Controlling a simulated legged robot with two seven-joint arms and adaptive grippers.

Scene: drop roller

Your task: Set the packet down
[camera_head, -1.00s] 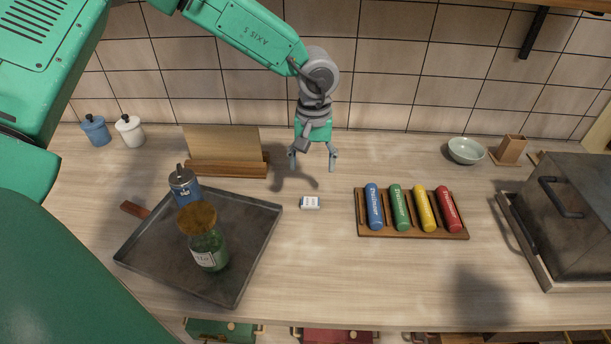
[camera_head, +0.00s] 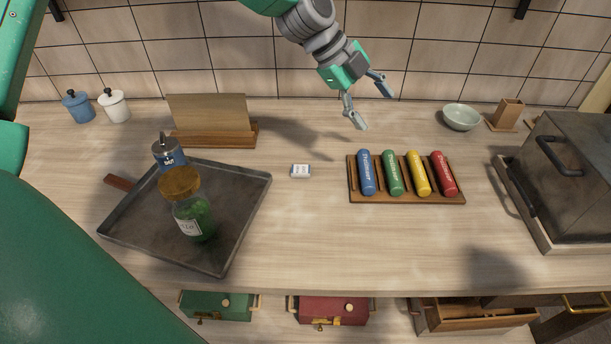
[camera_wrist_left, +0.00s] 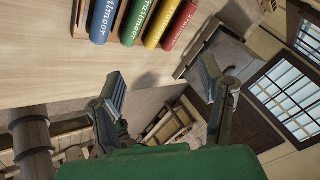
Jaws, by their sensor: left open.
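The small white packet (camera_head: 301,171) lies flat on the wooden counter (camera_head: 320,240), between the dark tray and the rack of rollers. My left gripper (camera_head: 374,104) is open and empty in the head view, raised above the back of the counter, up and to the right of the packet and apart from it. In the left wrist view its two fingers (camera_wrist_left: 162,92) are spread with nothing between them. The packet does not show in the left wrist view. My right gripper is not in view.
A wooden rack (camera_head: 405,198) holds several coloured rollers. A metal box (camera_head: 575,180) stands at the right. The counter around the packet is clear.

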